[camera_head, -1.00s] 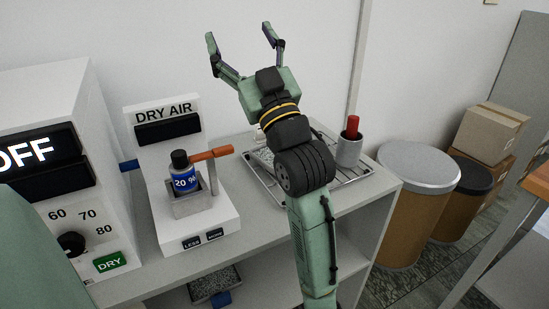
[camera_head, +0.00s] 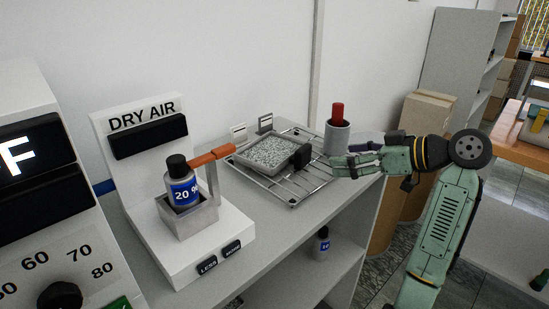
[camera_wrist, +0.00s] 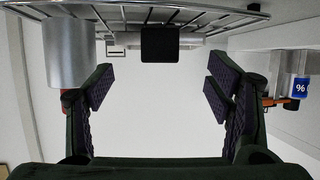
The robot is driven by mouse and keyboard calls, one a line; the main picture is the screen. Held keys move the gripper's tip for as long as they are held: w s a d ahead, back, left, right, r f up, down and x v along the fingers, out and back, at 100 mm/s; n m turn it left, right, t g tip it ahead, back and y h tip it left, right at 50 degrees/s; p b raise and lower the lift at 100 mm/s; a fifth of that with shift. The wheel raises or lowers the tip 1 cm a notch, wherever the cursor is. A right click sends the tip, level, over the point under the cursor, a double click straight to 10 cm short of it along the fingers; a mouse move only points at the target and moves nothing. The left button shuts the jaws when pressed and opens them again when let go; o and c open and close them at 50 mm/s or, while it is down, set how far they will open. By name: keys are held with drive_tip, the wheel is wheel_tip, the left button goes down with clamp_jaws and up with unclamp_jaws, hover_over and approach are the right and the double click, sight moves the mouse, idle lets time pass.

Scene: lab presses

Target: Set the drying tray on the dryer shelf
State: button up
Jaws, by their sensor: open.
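A shallow grey tray of pale granules (camera_head: 268,151), with a black handle block (camera_head: 301,155), sits on a wire rack (camera_head: 315,184) on the bench top. My gripper (camera_head: 350,160) is open and empty to the right of the tray, its fingers pointing left towards the handle and apart from it. In the wrist view the handle (camera_wrist: 160,43) shows above and between the open fingers (camera_wrist: 160,88), with the rack's wires (camera_wrist: 215,14) above it. The white dryer (camera_head: 75,215) stands at the left, only partly in view. I cannot see its shelf.
The DRY AIR unit (camera_head: 150,215) holds a blue bottle (camera_head: 182,188) and has an orange lever (camera_head: 209,157). A small bottle (camera_head: 321,245) stands below the bench top.

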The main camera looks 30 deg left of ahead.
sight(306, 157)
drive_tip(key=p+x, duration=0.1)
drive_tip(key=x, duration=0.4)
drive_tip(key=shift+a, duration=0.2)
drive_tip(key=p+x, duration=0.2)
drive_tip(key=x, duration=0.2)
drive_tip(key=shift+a, duration=0.25)
drive_tip(key=shift+w+a+f, duration=0.1)
drive_tip(key=shift+a+f, duration=0.1)
drive_tip(key=shift+a, duration=0.1)
drive_tip(key=shift+c, duration=0.4)
drive_tip(key=shift+r, duration=0.1)
drive_tip(key=c, duration=1.4)
